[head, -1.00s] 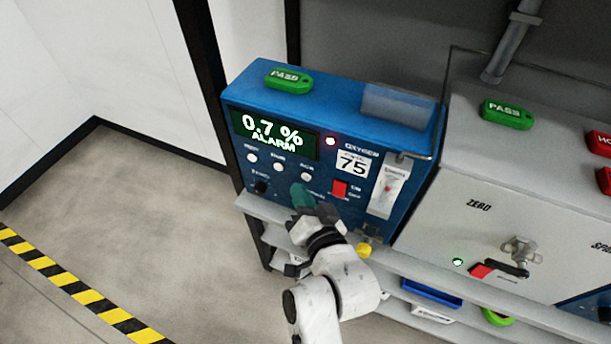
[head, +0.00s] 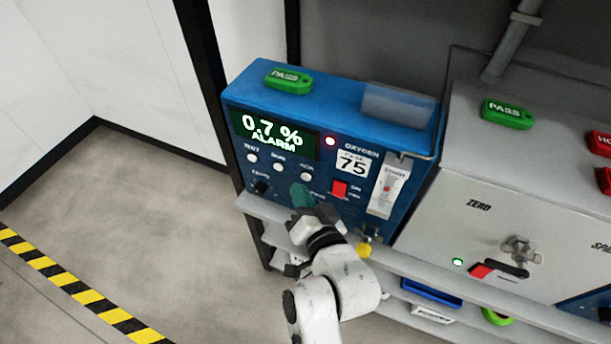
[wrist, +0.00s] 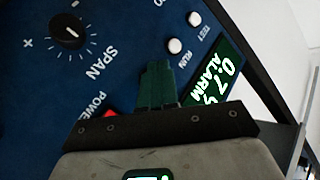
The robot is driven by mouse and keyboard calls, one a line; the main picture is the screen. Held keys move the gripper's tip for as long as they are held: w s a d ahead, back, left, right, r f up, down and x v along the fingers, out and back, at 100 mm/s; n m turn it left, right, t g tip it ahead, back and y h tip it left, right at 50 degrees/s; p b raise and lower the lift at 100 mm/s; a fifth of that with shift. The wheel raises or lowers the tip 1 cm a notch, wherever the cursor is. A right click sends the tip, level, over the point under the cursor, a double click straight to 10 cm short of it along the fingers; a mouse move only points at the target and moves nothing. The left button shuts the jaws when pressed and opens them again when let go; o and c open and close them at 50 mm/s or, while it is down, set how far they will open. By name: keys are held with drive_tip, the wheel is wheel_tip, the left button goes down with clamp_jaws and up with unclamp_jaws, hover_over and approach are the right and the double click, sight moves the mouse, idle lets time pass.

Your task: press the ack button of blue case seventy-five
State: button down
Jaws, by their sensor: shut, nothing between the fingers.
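The blue case (head: 228,150) bears a white label (head: 352,162) reading 75 and a display (head: 272,134) showing "0.7 % ALARM". Below the display is a row of three white buttons; the right one, the ack button (head: 306,176), shows just above my fingertips in the head view. My gripper (head: 301,194) is shut and empty, its green fingers close in front of the panel. In the wrist view the fingers (wrist: 158,85) point at the panel, with the run button (wrist: 176,46) and test button (wrist: 194,18) beyond them; the ack button is hidden there. Contact with the panel cannot be told.
A black span knob (wrist: 69,31) and a red power switch (wrist: 110,114) are near the fingers. A grey case (head: 455,225) stands to the right. Floor at left is clear.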

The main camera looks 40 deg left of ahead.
drive_tip(key=shift+w+a, duration=0.1)
drive_tip(key=shift+w, duration=0.3)
drive_tip(key=shift+w+a+b, duration=0.1)
drive_tip(key=shift+w+b, duration=0.3)
drive_tip(key=shift+b, duration=0.1)
idle(0.7)
drive_tip(key=shift+s, duration=0.15)
drive_tip(key=shift+s+d+p, duration=0.25)
drive_tip(key=shift+s+p, duration=0.4)
drive_tip(key=shift+s, duration=0.05)
drive_tip(key=shift+s, duration=0.1)
drive_tip(key=s+p, duration=0.2)
drive_tip(key=s+d+p, duration=0.1)
drive_tip(key=s+p, duration=0.1)
drive_tip(key=shift+s, duration=0.3)
